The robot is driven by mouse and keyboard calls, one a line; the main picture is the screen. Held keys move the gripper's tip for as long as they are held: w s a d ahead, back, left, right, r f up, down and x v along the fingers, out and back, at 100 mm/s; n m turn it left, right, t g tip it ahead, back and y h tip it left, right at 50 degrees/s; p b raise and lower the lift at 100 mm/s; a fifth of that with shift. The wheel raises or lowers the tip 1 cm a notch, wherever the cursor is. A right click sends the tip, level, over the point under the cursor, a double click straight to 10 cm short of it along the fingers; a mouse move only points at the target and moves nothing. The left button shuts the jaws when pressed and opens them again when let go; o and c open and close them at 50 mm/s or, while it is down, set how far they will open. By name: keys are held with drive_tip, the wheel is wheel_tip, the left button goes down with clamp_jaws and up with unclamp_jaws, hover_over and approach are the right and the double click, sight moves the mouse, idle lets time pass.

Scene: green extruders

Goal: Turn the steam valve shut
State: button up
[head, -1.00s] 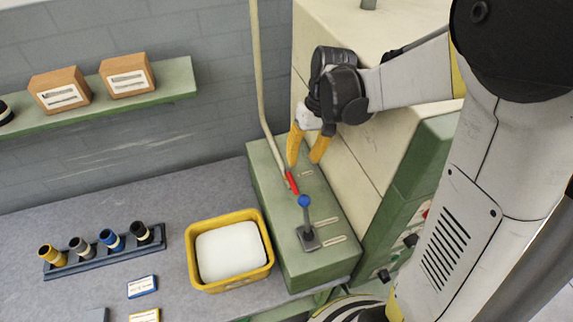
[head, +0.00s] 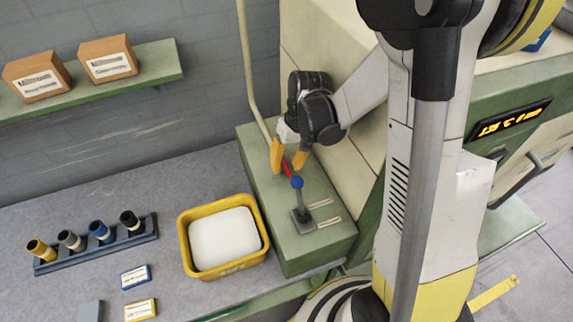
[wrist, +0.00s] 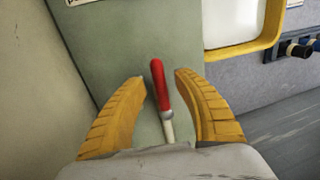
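The steam valve appears to be the red-handled lever (wrist: 160,84) on the green box by the cream pipe. In the wrist view its red grip and pale shank stand between my two yellow fingers, apart from both. My gripper (wrist: 160,82) is open around it. In the head view my gripper (head: 287,166) is low over the back of the box, and a bit of the red handle (head: 287,168) shows between the fingers. The valve's base is hidden by my gripper.
A blue-knobbed lever (head: 297,183) stands close in front of my gripper on the green box (head: 315,250). The cream pipe (head: 246,80) rises behind it. A yellow bin (head: 190,255) is at left. A cream machine wall (wrist: 45,100) is close beside my gripper.

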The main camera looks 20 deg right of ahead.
drive_tip(key=shift+c, duration=0.4)
clamp_jaws()
